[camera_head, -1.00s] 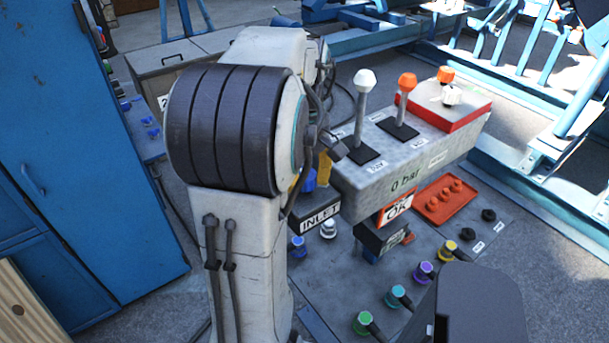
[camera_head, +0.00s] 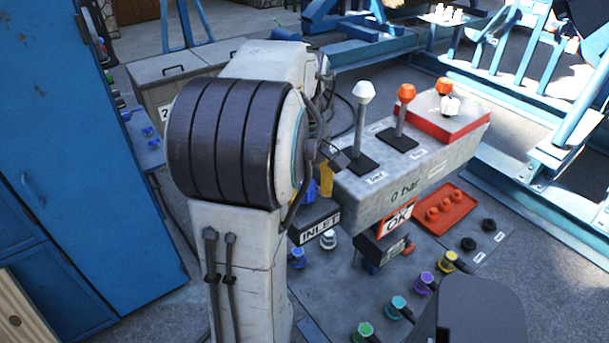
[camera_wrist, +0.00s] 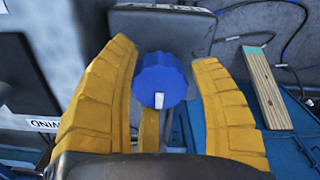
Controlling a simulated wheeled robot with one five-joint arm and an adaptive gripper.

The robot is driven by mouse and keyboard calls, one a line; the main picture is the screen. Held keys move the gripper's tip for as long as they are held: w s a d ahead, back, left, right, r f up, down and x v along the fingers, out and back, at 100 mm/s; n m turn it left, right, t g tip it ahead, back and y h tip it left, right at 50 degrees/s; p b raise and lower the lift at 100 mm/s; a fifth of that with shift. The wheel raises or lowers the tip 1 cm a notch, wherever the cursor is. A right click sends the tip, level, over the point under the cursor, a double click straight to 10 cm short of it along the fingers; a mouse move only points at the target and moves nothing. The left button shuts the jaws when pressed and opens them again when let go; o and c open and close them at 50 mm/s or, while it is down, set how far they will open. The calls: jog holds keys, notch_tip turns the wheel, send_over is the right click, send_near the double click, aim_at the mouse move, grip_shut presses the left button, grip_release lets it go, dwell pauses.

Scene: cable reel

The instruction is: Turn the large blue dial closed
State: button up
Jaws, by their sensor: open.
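The large blue dial (camera_wrist: 161,76) shows in the wrist view, with a short white mark on its lower face pointing down in the picture. My gripper (camera_wrist: 165,58) is open, with one yellow finger on each side of the dial. A narrow gap shows on each side; whether either finger touches it I cannot tell. In the head view the dial (camera_head: 312,190) is a small blue patch beside one yellow finger (camera_head: 326,180), behind the INLET sign. My arm hides most of the dial and gripper there.
The INLET sign (camera_head: 320,229) and the grey console (camera_head: 405,180) with two levers and a "0 bar" label are close to my gripper. Several coloured connectors stand on the lower panel. A blue cabinet (camera_head: 75,170) is at left. A wooden strip (camera_wrist: 268,88) lies at right in the wrist view.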

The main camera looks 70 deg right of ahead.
aim_at(305, 185)
notch_tip(305, 185, up, 12)
dwell(0.6)
jog(key=shift+f, duration=0.1)
jog(key=shift+w, duration=0.1)
dwell(0.6)
